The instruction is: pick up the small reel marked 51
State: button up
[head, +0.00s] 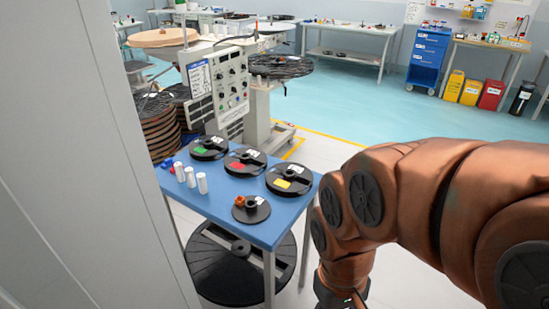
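A small black reel (251,214) lies flat near the front right of the blue table (228,222), with an upright hub, a white tag and an orange-brown piece on it. Three larger black reels lie behind it: one with a green label (209,148), one with a red label (245,161) and one with a yellow label (289,179). Any numbers are too small to read, so I cannot tell which reel is marked 51. My copper-coloured arm comes in from the right and bends down beyond the table's right side. My gripper is out of frame below.
Several white cylinders (190,177) and a small blue item (168,163) stand at the table's left. A large black reel (235,265) lies below the tabletop. A grey panel (85,150) blocks the left side. A rewind machine (218,85) stands behind. Floor beyond is open.

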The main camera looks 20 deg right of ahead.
aim_at(242, 167)
jog(key=z, duration=1.6)
jog(key=i, duration=1.9)
jog(key=u, duration=3.95)
jog(key=i, duration=0.5)
jog(key=z, duration=0.05)
